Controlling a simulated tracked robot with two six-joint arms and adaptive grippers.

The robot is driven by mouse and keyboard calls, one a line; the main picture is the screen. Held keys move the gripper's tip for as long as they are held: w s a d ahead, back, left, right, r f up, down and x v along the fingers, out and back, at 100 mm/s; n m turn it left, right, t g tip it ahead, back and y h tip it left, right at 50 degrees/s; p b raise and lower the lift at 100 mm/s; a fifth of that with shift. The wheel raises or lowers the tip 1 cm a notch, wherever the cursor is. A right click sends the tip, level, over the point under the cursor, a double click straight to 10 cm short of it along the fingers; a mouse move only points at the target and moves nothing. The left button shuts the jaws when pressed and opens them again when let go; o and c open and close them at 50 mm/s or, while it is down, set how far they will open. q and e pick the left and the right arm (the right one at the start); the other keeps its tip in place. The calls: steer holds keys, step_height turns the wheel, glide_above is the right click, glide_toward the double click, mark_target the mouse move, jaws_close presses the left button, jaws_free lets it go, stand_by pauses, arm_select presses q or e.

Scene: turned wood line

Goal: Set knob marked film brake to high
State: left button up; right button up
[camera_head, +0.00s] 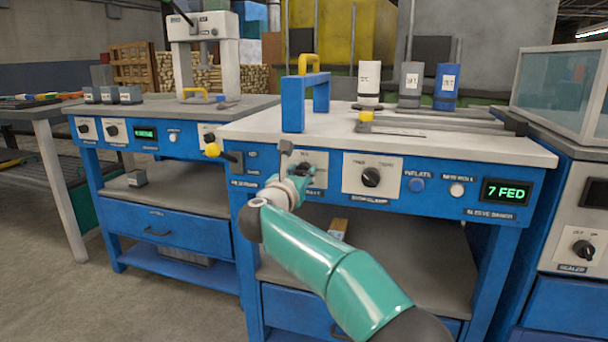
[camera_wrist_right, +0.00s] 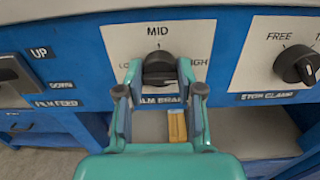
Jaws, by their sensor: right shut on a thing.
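The film brake knob (camera_wrist_right: 159,62) is black and sits on a pale plate marked MID at the top and HIGH at the right. The word at the left is partly covered and starts with LO. The knob's ridge appears to point up toward MID. My right gripper (camera_wrist_right: 160,76) is shut on the knob, with a finger on each side. The label below reads partly as film brake; the fingers cover its ends. In the head view my right gripper (camera_head: 300,175) hides most of this knob. My left gripper is not in view.
A yellow-ended lever (camera_head: 212,150) stands out at the left. A blue frame (camera_head: 293,103) stands on the bench top. A green display (camera_head: 507,192) reads 7 FED.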

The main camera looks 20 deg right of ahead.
steer(key=shift+d+f, duration=0.1)
steer(key=shift+f, duration=0.2)
steer(key=o, duration=1.1)
steer(key=shift+o, duration=0.3)
steer(key=shift+r, duration=0.15)
steer(key=v, duration=1.2)
steer(key=shift+w, duration=0.1)
